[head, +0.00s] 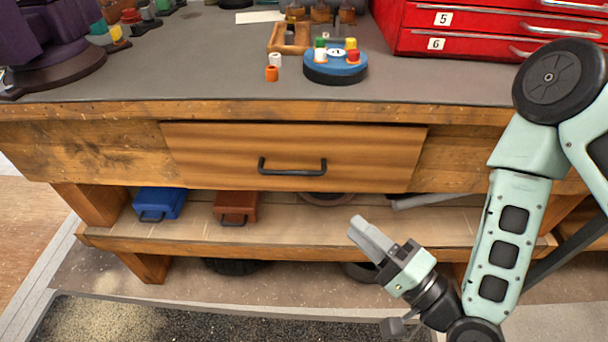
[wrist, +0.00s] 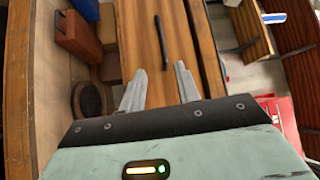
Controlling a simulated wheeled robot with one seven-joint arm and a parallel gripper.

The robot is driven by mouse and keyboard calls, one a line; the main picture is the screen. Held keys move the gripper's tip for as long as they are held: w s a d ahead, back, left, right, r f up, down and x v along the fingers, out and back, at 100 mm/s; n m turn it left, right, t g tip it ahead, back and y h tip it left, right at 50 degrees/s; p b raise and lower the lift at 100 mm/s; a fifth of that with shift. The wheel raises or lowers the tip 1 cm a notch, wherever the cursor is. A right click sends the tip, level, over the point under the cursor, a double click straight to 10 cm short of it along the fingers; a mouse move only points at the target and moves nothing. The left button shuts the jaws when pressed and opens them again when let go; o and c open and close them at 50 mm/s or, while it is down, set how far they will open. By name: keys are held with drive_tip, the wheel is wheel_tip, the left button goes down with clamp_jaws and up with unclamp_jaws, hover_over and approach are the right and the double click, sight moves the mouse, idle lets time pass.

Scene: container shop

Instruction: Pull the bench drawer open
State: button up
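The bench drawer (head: 225,155) has a striped wooden front and sits in the bench frame under the top, with its face about flush with the frame. Its black bar handle (head: 292,168) is at the middle of the front. In the wrist view the drawer front (wrist: 185,45) runs up the picture, with the handle (wrist: 161,42) beyond my fingertips. My gripper (head: 358,226) is in front of the lower shelf, below and to the right of the handle. In the wrist view its two fingers (wrist: 160,75) are apart with nothing between them.
A blue box (head: 160,203) and a brown box (head: 236,207) stand on the lower shelf. The bench top (head: 190,60) carries a blue round stand (head: 336,72), small pots and a red drawer cabinet (head: 465,45). The space before the drawer front is clear.

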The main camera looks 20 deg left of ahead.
sight(293, 173)
drive_tip(key=b+x, duration=0.8)
drive_tip(key=x, duration=0.9)
drive_tip(key=shift+r, duration=0.2)
drive_tip(key=shift+s+b, duration=0.1)
drive_tip(key=shift+b, duration=0.2)
clamp_jaws()
